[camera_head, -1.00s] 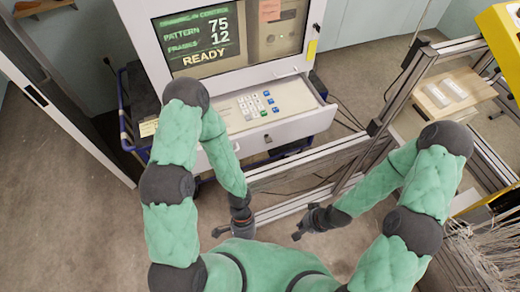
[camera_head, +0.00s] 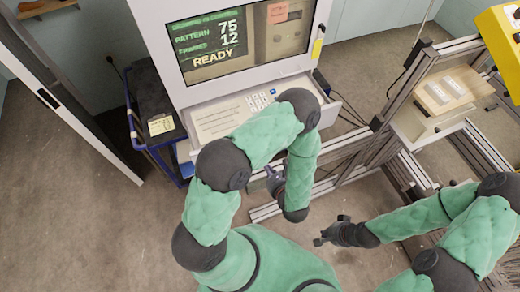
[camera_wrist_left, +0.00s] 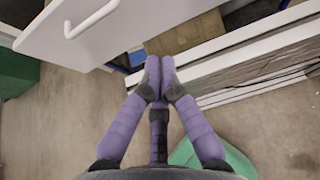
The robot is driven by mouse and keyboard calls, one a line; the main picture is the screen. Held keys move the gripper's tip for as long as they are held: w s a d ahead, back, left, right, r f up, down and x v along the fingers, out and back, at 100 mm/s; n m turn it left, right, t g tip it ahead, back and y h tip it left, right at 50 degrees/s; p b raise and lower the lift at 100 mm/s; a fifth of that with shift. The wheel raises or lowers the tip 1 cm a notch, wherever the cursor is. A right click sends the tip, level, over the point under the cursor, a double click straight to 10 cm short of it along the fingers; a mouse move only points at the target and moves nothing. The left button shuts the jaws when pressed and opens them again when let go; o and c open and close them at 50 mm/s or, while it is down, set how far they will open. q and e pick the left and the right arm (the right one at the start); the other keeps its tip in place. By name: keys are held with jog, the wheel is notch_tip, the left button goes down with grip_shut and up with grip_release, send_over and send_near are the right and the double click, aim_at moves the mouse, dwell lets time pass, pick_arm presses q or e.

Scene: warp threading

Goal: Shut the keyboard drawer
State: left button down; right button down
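The keyboard drawer (camera_head: 215,120) is pulled out below the screen of the white cabinet (camera_head: 170,70); its pale keypad and panel are exposed. My left forearm covers much of its front and right side in the head view. In the left wrist view, the drawer front (camera_wrist_left: 55,42) with its white bar handle (camera_wrist_left: 92,18) lies at the upper left. My left gripper (camera_wrist_left: 158,78) has its fingertips together with nothing seen between them, apart from the handle and to its lower right. My right gripper (camera_head: 332,232) hangs free at the lower right of the drawer; its finger gap is unclear.
A metal frame (camera_head: 375,150) stands right of the cabinet, with rails running low in front of my grippers. A blue cart (camera_head: 150,125) stands at the cabinet's left. Bare floor (camera_head: 90,220) lies at the lower left.

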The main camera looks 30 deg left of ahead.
pick_arm(q)
jog(key=a+r+x, duration=0.1)
jog(key=x, duration=1.2)
jog(key=shift+w+r+b, duration=0.2)
jog(key=shift+r+b, duration=0.1)
jog(key=shift+b, duration=0.1)
pick_arm(e)
jog(key=shift+f, duration=0.45)
pick_arm(q)
jog(key=shift+w, duration=0.1)
pick_arm(e)
jog(key=shift+f, duration=0.1)
